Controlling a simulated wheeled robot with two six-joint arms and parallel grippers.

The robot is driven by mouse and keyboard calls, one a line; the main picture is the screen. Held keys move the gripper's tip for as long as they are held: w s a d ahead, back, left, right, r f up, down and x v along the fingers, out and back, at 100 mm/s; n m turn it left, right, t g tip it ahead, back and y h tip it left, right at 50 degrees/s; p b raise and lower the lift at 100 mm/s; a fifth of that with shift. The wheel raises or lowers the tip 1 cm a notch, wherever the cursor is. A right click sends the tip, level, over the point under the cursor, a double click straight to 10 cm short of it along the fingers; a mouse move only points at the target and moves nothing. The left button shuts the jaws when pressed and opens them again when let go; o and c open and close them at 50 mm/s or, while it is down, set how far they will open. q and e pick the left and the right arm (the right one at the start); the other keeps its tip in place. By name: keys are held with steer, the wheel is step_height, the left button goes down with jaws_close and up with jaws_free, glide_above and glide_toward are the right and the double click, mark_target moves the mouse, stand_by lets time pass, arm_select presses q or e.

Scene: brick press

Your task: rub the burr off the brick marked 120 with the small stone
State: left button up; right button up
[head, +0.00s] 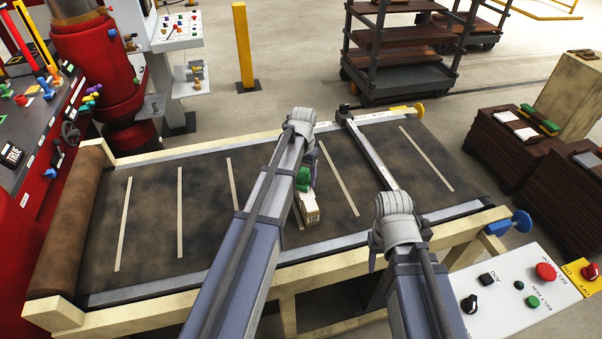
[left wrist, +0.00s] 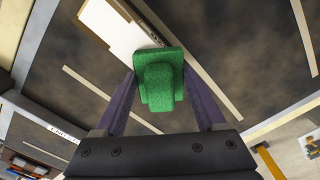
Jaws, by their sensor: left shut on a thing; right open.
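The brick marked 120 (head: 310,208) is a pale block lying on the dark belt (head: 150,220), its label facing me. In the left wrist view the pale brick (left wrist: 108,22) lies just beyond the stone. My left gripper (head: 306,180) is shut on the small green stone (head: 304,174). The stone (left wrist: 160,80) sits between the fingertips, over the brick's near edge; I cannot tell whether it touches. My right gripper (head: 376,252) is open, near the belt's front edge, mostly hidden by its own arm. I cannot make out the burr.
A grey bar (head: 370,153) crosses the belt to the right of the brick. A wooden frame (head: 455,235) edges the belt. A control panel (head: 520,290) stands at the front right and a red press (head: 95,70) at the left. Pale strips mark the belt, with free room left of the brick.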

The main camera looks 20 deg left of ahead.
mark_target(312, 209)
arm_select(q)
steer(key=shift+s+d, duration=0.35)
steer(key=shift+s, duration=0.2)
steer(key=shift+s, duration=0.1)
steer(key=shift+s+d+f, duration=0.1)
steer(key=shift+s+d, duration=0.35)
steer(key=shift+s, duration=0.2)
steer(key=shift+s+d, duration=0.45)
steer(key=shift+s, duration=0.2)
steer(key=shift+s+d, duration=0.45)
steer(key=shift+s, duration=0.15)
steer(key=shift+s+d, duration=0.4)
steer(key=shift+s, duration=0.2)
steer(key=shift+s+d, duration=0.1)
steer(key=shift+s+d, duration=0.4)
steer(key=shift+s, duration=0.25)
steer(key=shift+s+d, duration=0.4)
steer(key=shift+s, duration=0.2)
steer(key=shift+w+a, duration=0.1)
steer(key=shift+w, duration=0.05)
